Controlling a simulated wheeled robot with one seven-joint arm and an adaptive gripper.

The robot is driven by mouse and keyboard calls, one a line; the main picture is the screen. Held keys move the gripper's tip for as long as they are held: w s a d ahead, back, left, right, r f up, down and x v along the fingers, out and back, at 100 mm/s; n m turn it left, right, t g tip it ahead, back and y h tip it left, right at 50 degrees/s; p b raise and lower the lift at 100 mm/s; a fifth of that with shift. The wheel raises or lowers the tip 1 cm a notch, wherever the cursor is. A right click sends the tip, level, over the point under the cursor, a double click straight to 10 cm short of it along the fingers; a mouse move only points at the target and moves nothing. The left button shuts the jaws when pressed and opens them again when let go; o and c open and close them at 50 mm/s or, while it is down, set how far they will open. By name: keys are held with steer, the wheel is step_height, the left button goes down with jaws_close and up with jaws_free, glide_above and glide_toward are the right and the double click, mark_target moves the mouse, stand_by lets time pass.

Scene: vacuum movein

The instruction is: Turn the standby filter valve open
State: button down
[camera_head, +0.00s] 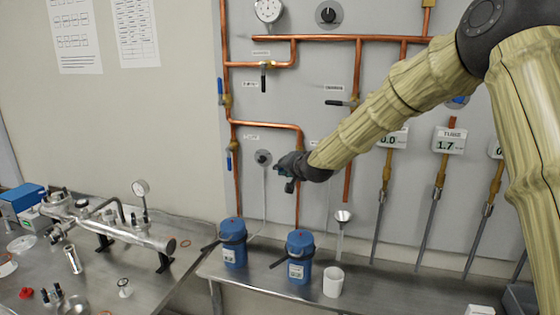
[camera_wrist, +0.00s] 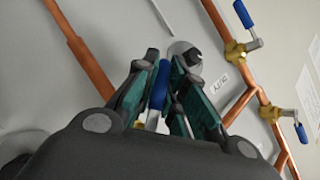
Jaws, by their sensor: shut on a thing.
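My gripper (camera_head: 288,172) is at the panel, by the copper pipe that runs down towards the right blue filter canister (camera_head: 300,258). In the wrist view my gripper (camera_wrist: 160,75) has its green-padded fingers on both sides of a blue valve handle (camera_wrist: 158,85). A metal part of the lever shows below the blue grip. The valve body behind it is hidden by my gripper, so I cannot tell the handle's exact angle to its pipe. To the left, another blue-handled valve (camera_head: 229,160) sits on the pipe above the left blue canister (camera_head: 234,243).
Other blue-handled valves (camera_wrist: 243,15) (camera_wrist: 301,133) and a small label (camera_wrist: 220,84) are near. A round black-knobbed fitting (camera_head: 263,157) is left of my gripper. A white cup (camera_head: 333,282) stands on the metal shelf. A cluttered steel bench (camera_head: 190,262) is at left.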

steer(key=shift+s+d+f+n+g+h+p, duration=0.3)
steer(key=shift+d+f+n+g+h+p, duration=0.3)
steer(key=shift+n+g+h, duration=0.3)
steer(key=c, duration=1.5)
jaws_free()
steer(key=shift+o, duration=0.2)
